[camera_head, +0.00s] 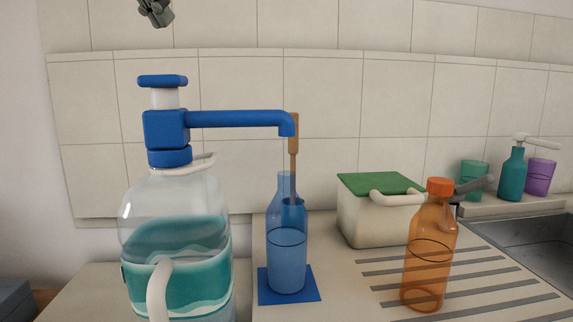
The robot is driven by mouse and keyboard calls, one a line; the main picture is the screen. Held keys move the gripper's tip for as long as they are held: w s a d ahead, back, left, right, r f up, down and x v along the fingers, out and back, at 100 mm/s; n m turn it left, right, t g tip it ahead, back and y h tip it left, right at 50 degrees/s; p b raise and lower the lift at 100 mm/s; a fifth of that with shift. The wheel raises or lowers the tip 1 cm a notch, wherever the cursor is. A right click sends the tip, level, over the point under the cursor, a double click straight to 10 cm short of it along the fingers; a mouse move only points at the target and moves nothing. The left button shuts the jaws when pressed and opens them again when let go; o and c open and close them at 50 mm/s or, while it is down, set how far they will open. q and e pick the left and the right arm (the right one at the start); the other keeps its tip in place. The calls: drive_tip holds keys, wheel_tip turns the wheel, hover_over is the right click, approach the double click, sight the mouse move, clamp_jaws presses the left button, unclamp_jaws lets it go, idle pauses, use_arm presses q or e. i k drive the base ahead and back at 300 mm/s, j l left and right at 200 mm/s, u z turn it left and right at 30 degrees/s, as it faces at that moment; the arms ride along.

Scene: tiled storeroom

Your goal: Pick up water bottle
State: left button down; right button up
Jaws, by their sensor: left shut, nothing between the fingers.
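A slim blue see-through bottle (287,255) stands upright on a small blue square mat (312,290), under the spout end of a blue pump. It holds blue liquid. The pump (166,128) sits on a large clear jug (177,205) with a teal label at the left. An orange see-through bottle (429,262) with an orange cap stands upright at the right. My left gripper (156,14) is at the top edge, above the pump, apart from everything. It is shut and empty; only its end shows. My right gripper is not in view.
A white bin (362,220) with a green lid stands behind the orange bottle. A teal pump bottle (511,176), a green cup (474,172) and a purple cup (540,176) stand at the back right, by a sink (535,245). A wooden handle (293,132) rises behind the spout.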

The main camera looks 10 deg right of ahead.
sight(286, 217)
drive_tip(key=k, duration=1.5)
